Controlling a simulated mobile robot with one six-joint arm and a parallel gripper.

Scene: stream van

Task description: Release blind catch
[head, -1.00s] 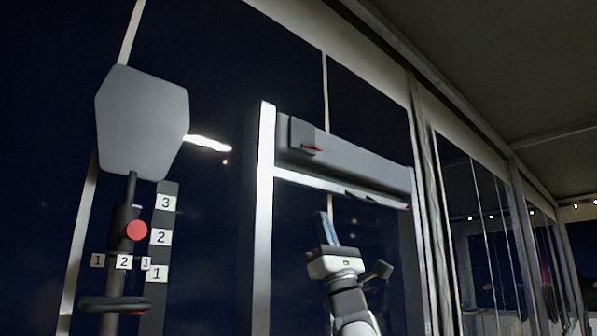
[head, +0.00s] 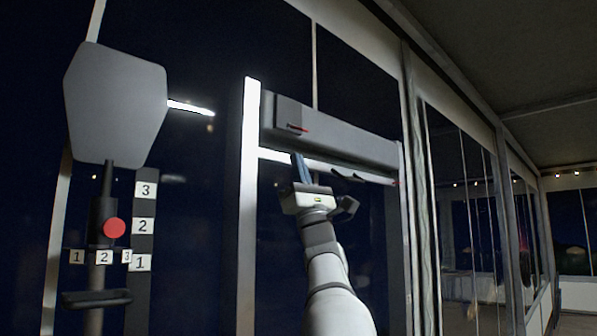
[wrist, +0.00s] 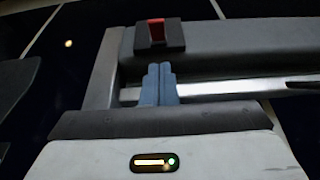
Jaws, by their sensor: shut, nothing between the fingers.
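The blind's long grey housing (head: 345,140) runs across the top of a pale window frame. The catch is a dark block with a red lever (head: 297,128) at the housing's left end. In the wrist view the catch (wrist: 157,35) shows a red piece set in its dark body. My gripper (head: 299,156) is shut and empty, its blue fingers pointing up just below the catch. In the wrist view my fingertips (wrist: 159,66) are side by side beneath the catch, overlapping the housing's lower edge in the picture. I cannot tell whether they touch it.
At left stand a grey panel on a post (head: 115,105), a red round knob (head: 114,228), number labels (head: 143,225) and a dark handle (head: 97,298). The frame's pale left post (head: 248,200) is close beside my arm. Dark windows line the right.

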